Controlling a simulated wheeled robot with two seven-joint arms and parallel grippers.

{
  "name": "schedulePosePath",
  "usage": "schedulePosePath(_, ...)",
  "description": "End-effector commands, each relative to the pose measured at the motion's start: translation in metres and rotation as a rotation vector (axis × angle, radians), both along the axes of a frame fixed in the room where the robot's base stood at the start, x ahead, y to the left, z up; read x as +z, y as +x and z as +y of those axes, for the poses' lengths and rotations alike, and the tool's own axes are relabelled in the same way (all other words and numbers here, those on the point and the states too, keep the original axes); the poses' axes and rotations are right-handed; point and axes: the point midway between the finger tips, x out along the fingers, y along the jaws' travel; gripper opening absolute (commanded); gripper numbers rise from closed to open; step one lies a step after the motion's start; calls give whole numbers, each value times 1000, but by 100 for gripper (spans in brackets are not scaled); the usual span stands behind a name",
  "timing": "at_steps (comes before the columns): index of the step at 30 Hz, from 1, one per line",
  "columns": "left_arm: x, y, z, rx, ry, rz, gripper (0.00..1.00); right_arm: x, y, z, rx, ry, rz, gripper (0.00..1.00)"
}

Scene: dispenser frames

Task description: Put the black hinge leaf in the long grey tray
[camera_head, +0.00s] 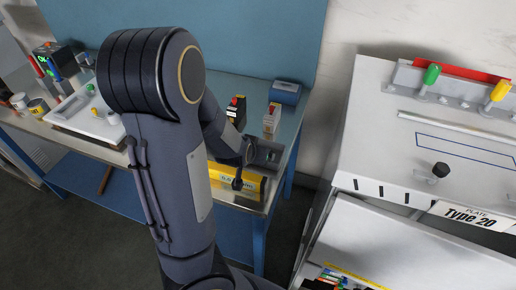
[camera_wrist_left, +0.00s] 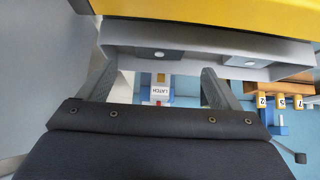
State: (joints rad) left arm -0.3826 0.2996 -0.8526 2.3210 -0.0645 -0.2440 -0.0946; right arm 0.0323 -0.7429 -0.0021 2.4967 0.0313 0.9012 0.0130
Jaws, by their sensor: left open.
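In the left wrist view my left gripper (camera_wrist_left: 160,70) is open, its two grey fingers apart, with nothing seen held between them. In the head view part of a grey tray (camera_head: 266,151) shows behind a yellow lettered block (camera_head: 240,179), right of my left arm's wrist. The left fingers are hidden or not distinct there. My right gripper is not in view.
A black dispenser (camera_head: 236,112) and a white dispenser (camera_head: 271,121) stand behind the grey tray. A box labelled LATCH (camera_wrist_left: 161,91) shows between the fingers. A white tray (camera_head: 92,120) lies left; a grey machine (camera_head: 440,130) stands right.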

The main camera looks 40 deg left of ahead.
Motion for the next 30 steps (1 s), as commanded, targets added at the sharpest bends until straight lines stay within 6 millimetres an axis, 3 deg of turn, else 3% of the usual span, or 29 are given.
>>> schedulePosePath(1, 17, -7, -4, -3, -3, -2, 85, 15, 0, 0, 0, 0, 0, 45)
schedulePosePath(6, 40, -27, -10, -1, -3, 0, 85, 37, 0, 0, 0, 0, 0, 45)
schedulePosePath(14, 50, -42, -18, -4, -33, 3, 85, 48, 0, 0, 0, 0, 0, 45)
schedulePosePath(18, 59, -50, -49, -32, -208, 17, 85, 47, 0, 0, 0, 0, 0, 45)
schedulePosePath(22, 94, -71, -91, -113, -408, 35, 85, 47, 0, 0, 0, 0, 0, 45)
schedulePosePath(27, 145, -120, -128, -235, -503, 74, 85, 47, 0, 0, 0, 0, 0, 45)
schedulePosePath(30, 161, -149, -139, -276, -484, 110, 85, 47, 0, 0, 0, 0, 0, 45)
